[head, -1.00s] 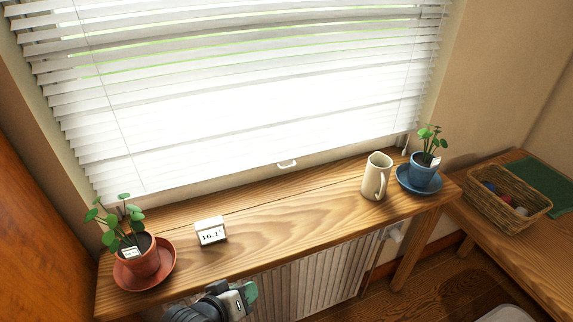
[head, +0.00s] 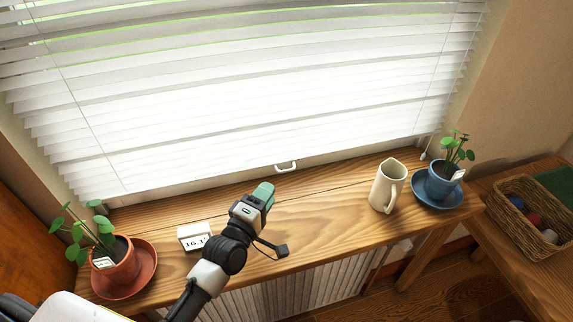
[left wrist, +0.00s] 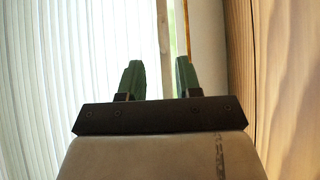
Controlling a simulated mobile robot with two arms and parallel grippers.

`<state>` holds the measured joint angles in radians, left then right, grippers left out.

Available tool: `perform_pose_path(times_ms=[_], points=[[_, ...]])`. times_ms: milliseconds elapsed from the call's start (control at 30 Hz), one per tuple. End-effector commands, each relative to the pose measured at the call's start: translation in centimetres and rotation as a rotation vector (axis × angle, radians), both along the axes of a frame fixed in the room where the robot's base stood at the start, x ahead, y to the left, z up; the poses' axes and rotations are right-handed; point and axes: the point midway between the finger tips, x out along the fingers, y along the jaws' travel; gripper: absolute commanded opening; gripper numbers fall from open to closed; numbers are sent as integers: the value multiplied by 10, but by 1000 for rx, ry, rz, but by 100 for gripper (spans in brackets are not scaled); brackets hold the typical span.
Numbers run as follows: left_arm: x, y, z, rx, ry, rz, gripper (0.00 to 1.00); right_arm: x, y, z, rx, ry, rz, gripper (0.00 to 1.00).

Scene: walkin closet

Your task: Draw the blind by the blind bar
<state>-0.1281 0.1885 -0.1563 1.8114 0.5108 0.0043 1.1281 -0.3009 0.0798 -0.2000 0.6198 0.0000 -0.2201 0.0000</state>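A white slatted blind (head: 250,90) covers the window and hangs almost to the wooden sill shelf. A small white pull handle (head: 286,167) sits at the middle of its lower edge, where the blind bar runs. My left gripper (head: 263,192) is over the shelf, in front of and slightly left of the handle, apart from it. In the left wrist view its two green fingers (left wrist: 160,78) are spread with nothing between them. The blind slats (left wrist: 80,60) fill the left of that view; I cannot make out the handle there. My right gripper is not in view.
On the shelf (head: 320,215) stand a terracotta potted plant (head: 120,265), a small white display block (head: 194,237), a cream pitcher (head: 386,188) and a blue potted plant (head: 440,182). A wicker basket (head: 535,222) stands on the right bench.

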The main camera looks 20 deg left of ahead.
Motion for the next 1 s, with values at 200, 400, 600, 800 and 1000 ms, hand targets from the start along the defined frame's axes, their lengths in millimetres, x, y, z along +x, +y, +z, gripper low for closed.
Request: perform_pose_path(times_ms=[200, 400, 600, 800, 1000], points=[[44, -9, 8, -1, -3, 0, 34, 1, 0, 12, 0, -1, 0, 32], [72, -15, 9, 1, -1, -1, 34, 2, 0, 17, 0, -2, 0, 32], [83, -17, 9, 1, 0, -1, 34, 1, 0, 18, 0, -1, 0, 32], [83, -17, 8, 1, 0, -1, 34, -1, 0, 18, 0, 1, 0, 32], [83, -17, 8, 1, 0, -1, 11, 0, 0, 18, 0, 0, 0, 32]])
